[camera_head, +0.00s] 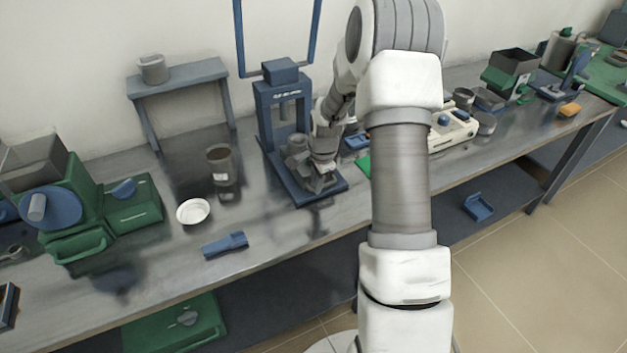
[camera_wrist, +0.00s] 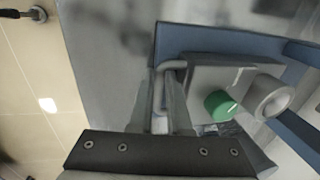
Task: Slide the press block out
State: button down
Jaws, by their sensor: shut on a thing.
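The blue press (camera_head: 266,100) stands on the bench with its tall U-shaped bar at the back. Its blue base (camera_head: 333,187) reaches toward the front edge. In the wrist view the grey press block (camera_wrist: 205,75) sits on the blue base (camera_wrist: 200,38). A grey looped handle is on its near side, and a green knob (camera_wrist: 219,105) and a grey round piece (camera_wrist: 272,97) show by it. My gripper (camera_wrist: 167,88) is shut on this handle. In the head view my gripper (camera_head: 318,180) is low over the base and hides much of the block.
A brown cup (camera_head: 219,158), a white dish (camera_head: 193,211) and a blue tool (camera_head: 225,244) lie left of the press. A green and blue machine (camera_head: 70,205) stands farther left. A white device (camera_head: 452,130) stands to the right. The bench's front edge is close to the press base.

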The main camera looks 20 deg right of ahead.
jog(key=shift+s, duration=0.65)
jog(key=shift+f, duration=0.1)
jog(key=c, duration=0.9)
grip_release()
jog(key=shift+s, duration=0.1)
jog(key=shift+o, duration=0.2)
jog(key=shift+r, duration=0.35)
jog(key=s+r+p, duration=0.1)
jog(key=s+r, duration=0.2)
jog(key=r, duration=1.3)
jog(key=shift+r, duration=0.3)
